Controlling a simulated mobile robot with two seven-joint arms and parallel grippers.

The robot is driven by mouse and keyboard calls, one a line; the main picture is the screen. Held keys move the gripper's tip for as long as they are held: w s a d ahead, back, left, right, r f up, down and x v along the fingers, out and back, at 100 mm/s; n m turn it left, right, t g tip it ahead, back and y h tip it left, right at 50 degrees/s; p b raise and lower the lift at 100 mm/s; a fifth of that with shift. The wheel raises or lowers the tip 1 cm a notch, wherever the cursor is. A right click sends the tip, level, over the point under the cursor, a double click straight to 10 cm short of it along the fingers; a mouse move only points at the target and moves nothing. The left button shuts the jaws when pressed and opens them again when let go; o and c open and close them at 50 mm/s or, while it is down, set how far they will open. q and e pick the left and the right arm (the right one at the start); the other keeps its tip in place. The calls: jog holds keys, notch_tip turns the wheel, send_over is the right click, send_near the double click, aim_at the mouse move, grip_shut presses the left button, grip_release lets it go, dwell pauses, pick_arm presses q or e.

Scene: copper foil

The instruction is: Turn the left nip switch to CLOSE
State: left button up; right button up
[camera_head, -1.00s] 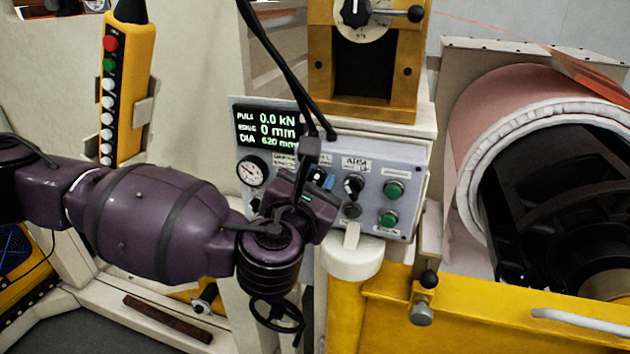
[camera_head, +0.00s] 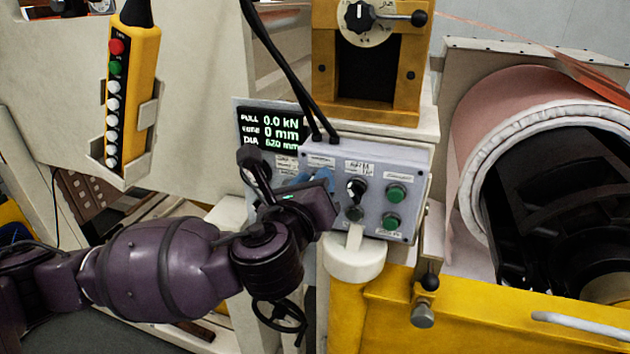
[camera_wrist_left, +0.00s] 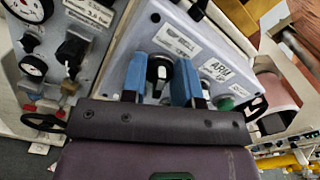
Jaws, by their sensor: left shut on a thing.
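In the left wrist view, my left gripper (camera_wrist_left: 158,80) has its two blue fingers on either side of a black rotary switch (camera_wrist_left: 157,68) with a pale mark. The fingers are shut on it. A label above the switch is only partly legible, so I cannot read its setting. In the head view, my left gripper (camera_head: 303,183) is at the left side of the grey control box (camera_head: 390,158). My purple wrist covers the lower left of the box and hides the held switch there. My right gripper is in neither view now.
Another black switch (camera_head: 356,188) and green buttons (camera_head: 396,193) sit to the right on the box. A display (camera_head: 272,128) is behind at left. Black cables (camera_head: 283,70) hang down above the box. A white cylindrical post (camera_head: 355,262) stands close below.

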pick_arm(q)
jog(key=shift+n, duration=0.6)
jog(key=o, duration=0.6)
jog(key=shift+c, duration=0.2)
jog(key=shift+s, duration=0.15)
jog(key=v, duration=1)
jog(key=shift+s+a, duration=0.15)
jog(key=shift+s, duration=0.15)
